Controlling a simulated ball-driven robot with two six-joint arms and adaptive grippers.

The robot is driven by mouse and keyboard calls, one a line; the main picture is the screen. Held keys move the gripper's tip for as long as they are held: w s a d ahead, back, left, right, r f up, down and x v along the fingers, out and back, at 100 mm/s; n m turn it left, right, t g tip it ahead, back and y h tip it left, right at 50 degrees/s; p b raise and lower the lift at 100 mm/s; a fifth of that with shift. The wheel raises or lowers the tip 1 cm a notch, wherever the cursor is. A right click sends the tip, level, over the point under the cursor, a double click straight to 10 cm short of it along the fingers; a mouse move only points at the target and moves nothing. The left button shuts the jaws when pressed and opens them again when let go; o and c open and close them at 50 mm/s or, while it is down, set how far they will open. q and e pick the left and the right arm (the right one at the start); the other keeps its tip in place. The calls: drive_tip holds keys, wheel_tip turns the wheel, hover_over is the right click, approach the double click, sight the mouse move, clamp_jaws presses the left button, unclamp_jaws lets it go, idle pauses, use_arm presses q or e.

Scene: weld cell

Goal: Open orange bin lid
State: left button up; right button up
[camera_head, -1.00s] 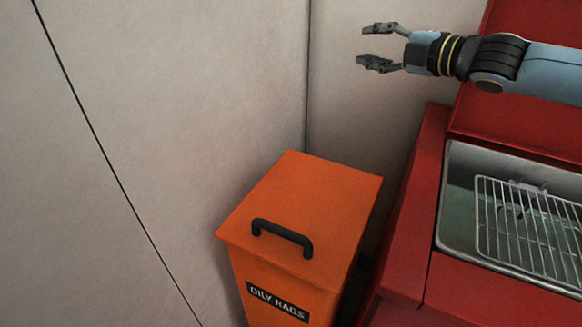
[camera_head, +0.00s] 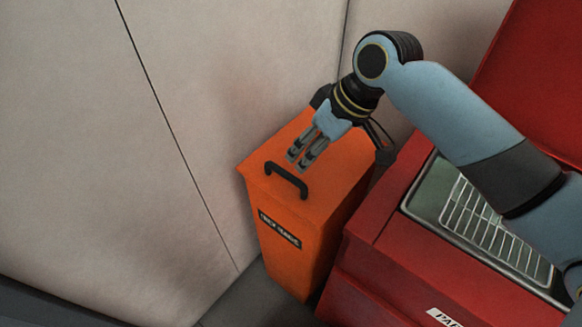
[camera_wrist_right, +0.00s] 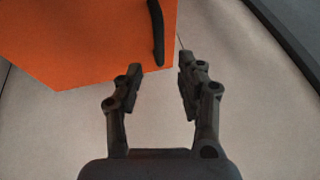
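The orange bin (camera_head: 290,245) stands in the corner with its lid (camera_head: 262,165) shut. A black bar handle (camera_head: 287,180) is on the front of the lid, and a dark label is on the bin's front. My right gripper (camera_head: 299,160) is above the lid, just behind the handle, pointing down toward it. In the right wrist view the gripper (camera_wrist_right: 157,72) is open with nothing between its fingers. The handle (camera_wrist_right: 157,32) there lies ahead of the fingers, against the orange lid (camera_wrist_right: 80,40). My left gripper is not in view.
A red parts washer (camera_head: 385,235) with a metal basin and wire rack (camera_head: 490,235) stands right of the bin. Pale wall panels (camera_head: 190,100) close off the left and back. A strip of grey floor (camera_head: 250,300) shows in front of the bin.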

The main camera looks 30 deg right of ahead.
sight(289, 174)
drive_tip(key=x, duration=0.7)
drive_tip(key=shift+w+f, duration=0.1)
drive_tip(key=shift+f, duration=0.25)
clamp_jaws()
